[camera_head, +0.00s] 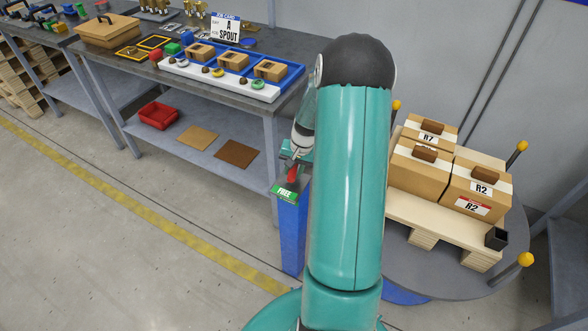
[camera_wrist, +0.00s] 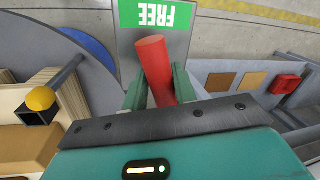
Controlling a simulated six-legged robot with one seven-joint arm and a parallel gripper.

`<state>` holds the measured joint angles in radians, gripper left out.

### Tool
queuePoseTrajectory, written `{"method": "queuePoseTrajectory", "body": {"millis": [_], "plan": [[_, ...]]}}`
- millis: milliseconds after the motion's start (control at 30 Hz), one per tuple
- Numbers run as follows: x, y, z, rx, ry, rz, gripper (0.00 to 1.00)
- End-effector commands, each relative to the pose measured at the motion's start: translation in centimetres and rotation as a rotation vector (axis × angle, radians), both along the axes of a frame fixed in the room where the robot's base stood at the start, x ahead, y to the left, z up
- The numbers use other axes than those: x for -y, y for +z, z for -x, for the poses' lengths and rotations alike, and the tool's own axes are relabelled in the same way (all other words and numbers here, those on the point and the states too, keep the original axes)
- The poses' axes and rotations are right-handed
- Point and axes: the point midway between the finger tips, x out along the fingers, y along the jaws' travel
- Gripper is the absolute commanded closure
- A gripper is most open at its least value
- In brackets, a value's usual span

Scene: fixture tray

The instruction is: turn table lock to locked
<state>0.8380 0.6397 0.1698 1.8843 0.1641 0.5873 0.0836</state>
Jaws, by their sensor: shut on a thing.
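The table lock has a red lever handle (camera_wrist: 154,62) above a grey plate with a green label reading FREE (camera_wrist: 157,14). In the head view the red handle (camera_head: 293,172) and the FREE label (camera_head: 285,193) top a blue post (camera_head: 291,235), left of my arm. My gripper (camera_wrist: 160,80) is shut on the red handle, one green finger on each side of it. In the head view my arm hides part of my gripper. The round grey turntable (camera_head: 515,222) is right of the post, partly hidden by my arm.
A wooden pallet (camera_head: 420,212) with several cartons (camera_head: 420,167) marked R7 and R2 stands on the turntable. Yellow-knobbed posts (camera_head: 526,259) rise at its edge. A workbench (camera_head: 120,70) with a blue-and-white tray (camera_head: 215,80) is at left.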

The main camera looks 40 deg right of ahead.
Motion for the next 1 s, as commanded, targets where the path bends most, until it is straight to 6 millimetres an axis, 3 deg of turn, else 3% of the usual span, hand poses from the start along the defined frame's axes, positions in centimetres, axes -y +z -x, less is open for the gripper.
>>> {"method": "queuePoseTrajectory", "body": {"millis": [433, 1000], "plan": [[0.00, 0.05, -0.04, 0.002, -0.259, 0.002, 0.95], [0.03, 0.00, 0.02, 0.001, -0.300, 0.001, 0.95]]}}
